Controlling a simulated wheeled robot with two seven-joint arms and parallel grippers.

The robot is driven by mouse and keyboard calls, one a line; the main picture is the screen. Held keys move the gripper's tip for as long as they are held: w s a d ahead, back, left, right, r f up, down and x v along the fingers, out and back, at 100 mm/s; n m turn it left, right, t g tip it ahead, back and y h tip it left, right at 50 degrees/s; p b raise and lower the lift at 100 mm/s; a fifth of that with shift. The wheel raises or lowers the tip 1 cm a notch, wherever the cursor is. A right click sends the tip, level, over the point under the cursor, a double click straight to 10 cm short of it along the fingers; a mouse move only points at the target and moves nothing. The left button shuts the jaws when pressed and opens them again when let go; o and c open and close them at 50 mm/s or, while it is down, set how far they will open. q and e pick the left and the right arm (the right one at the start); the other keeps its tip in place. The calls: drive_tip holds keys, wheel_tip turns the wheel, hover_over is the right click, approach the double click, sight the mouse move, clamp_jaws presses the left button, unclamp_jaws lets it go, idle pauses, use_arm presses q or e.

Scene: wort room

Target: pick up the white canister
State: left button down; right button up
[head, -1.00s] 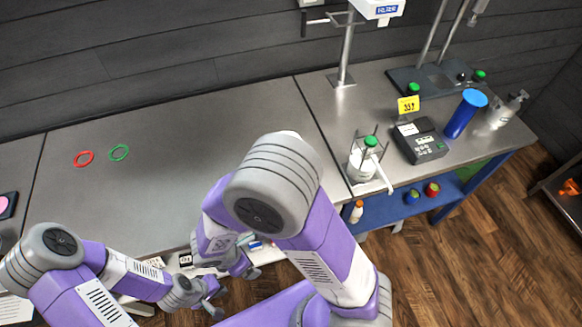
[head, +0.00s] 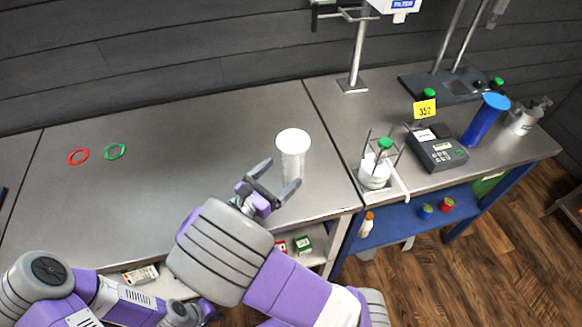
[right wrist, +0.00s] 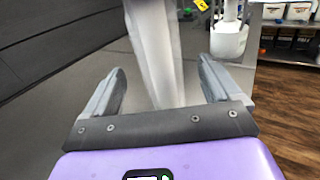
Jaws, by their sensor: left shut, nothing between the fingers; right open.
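The white canister (head: 293,142) stands upright on the grey bench near its front edge, left of the seam. It has a white round top and a paler, translucent-looking body. My right gripper (head: 282,173) is open just in front of it, with its fingers pointing at the canister's lower body. In the right wrist view the canister (right wrist: 158,50) rises between the two open fingers; I cannot tell if either finger touches it. My left gripper (head: 210,313) is low at the bottom of the head view, below the bench front, shut and empty.
A wire stand with a green-capped bottle (head: 375,172) is right of the canister. Further right are a grey meter (head: 437,150), a yellow card (head: 425,109) and a blue cylinder (head: 486,120). Red (head: 78,157) and green (head: 115,152) rings lie left. Much of the left bench is clear.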

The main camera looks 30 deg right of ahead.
sight(286, 181)
wheel_tip(286, 181, down, 4)
drive_tip(key=shift+f+b, duration=0.25)
drive_tip(key=shift+b, duration=0.45)
drive_tip(key=shift+w+d+f, duration=0.2)
drive_tip(key=shift+w+d, duration=0.05)
drive_tip(key=shift+d, duration=0.5)
drive_tip(key=shift+w+d+b, duration=0.3)
drive_tip(key=shift+d, duration=0.3)
drive_tip(key=b+x, duration=0.1)
drive_tip(key=x, duration=0.3)
drive_tip(key=shift+w+d, duration=0.1)
drive_tip(key=shift+d, duration=0.15)
drive_tip(key=c, duration=1.2)
